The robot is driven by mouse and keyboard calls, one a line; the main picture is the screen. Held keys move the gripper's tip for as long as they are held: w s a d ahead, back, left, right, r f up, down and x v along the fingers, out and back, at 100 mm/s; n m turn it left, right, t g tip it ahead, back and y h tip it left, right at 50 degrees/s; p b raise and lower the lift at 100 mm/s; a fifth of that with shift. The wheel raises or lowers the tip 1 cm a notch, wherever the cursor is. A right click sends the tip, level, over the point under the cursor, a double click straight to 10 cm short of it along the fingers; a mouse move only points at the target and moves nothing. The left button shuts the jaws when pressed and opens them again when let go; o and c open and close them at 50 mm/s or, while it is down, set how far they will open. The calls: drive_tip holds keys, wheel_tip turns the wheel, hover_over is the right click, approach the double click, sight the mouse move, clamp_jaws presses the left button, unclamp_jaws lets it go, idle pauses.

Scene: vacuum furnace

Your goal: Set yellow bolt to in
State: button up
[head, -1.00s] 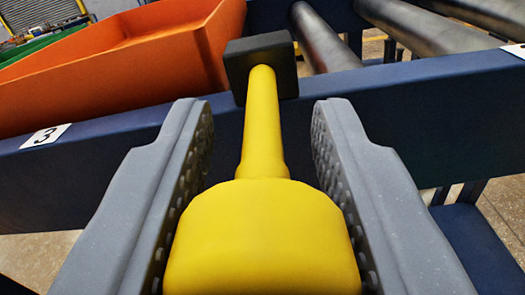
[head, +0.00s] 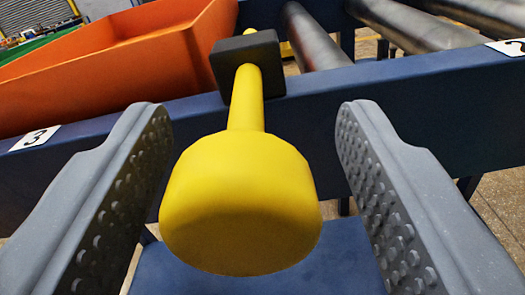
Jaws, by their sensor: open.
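The yellow bolt (head: 240,200) has a thick round head toward me and a thinner shaft running away through a dark square block (head: 247,64) on the blue rail. A short yellow tip shows beyond the block. My gripper (head: 253,125) is open, with one grey studded finger on each side of the bolt. There is a clear gap between each finger and the bolt head, wider on the right.
The blue rail (head: 420,105) crosses the view, with a label reading 3 (head: 35,138) on the left. An orange bin (head: 120,65) is behind it at left. Metal rollers (head: 317,38) lie behind it at right. A blue surface (head: 250,275) is below the bolt.

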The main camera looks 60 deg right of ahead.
drive_tip(key=p+v, duration=0.1)
drive_tip(key=v, duration=1.1)
drive_tip(key=shift+s+a, duration=0.15)
